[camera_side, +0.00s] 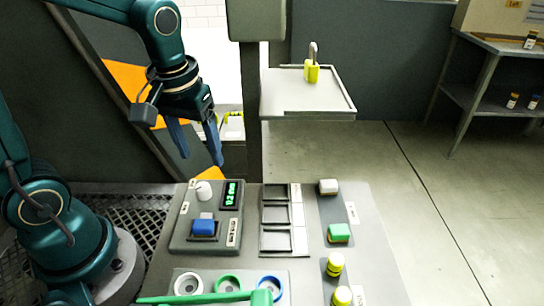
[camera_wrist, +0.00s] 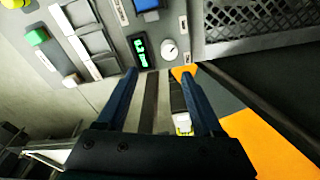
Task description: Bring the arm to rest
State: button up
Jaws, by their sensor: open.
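My gripper (camera_side: 196,138) hangs from the arm at the upper left in the side view, above and behind the control panel (camera_side: 179,238). Its two blue fingers point down and stand apart with nothing between them. In the wrist view my gripper (camera_wrist: 165,75) also shows open, with a dark post and the floor visible past the fingers. It touches nothing that I can see.
A shelf (camera_side: 300,105) holds a yellow item (camera_side: 312,73).

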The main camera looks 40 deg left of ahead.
jog(key=s+d+r+m+t, duration=0.4)
jog(key=s, duration=0.2)
jog(key=shift+r, duration=0.4)
jog(key=shift+o, duration=0.7)
jog(key=shift+s+f+m+h, duration=0.2)
jog(key=shift+s+m+h, duration=0.1)
jog(key=shift+s, duration=0.05)
jog(key=o, duration=0.4)
jog(key=shift+s+f, duration=0.2)
jog(key=shift+f, duration=0.1)
notch_tip(320, 180, up, 5)
jog(key=w+d+n+g, duration=0.2)
jog(key=n+g, duration=0.3)
jog(key=n, duration=0.3)
jog(key=f, duration=1)
jog(key=shift+a+f, duration=0.15)
jog(key=shift+a, duration=0.05)
jog(key=shift+w, duration=0.1)
